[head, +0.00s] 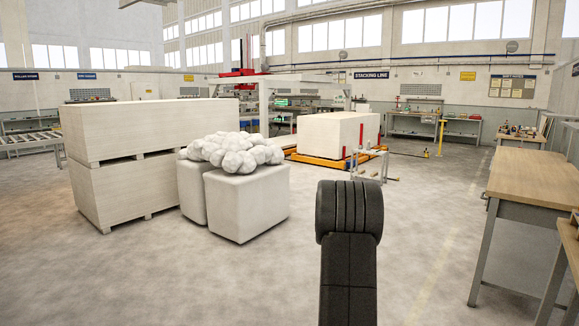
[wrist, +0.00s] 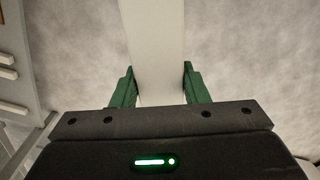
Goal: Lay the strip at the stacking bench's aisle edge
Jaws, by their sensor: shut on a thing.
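In the wrist view my gripper (wrist: 157,72) has its two green fingers closed on the sides of a pale, flat strip (wrist: 152,35). The strip runs away from the gripper to the top edge of the picture, and its far end is out of view. Bare floor shows around it. The head view shows my dark arm, but not the fingers or the strip. A wooden-topped bench (head: 541,182) stands at the right in the head view. Another bench (head: 432,124) stands at the back wall, right of the "STACKING LINE" sign (head: 371,75). I cannot tell which is the stacking bench.
Stacked pale crates (head: 128,130) and white padded blocks (head: 245,203) topped with a lumpy white heap (head: 232,150) stand at the left. A large pale block (head: 338,130) sits on an orange platform (head: 330,163) farther back. Open floor lies between these and the right bench.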

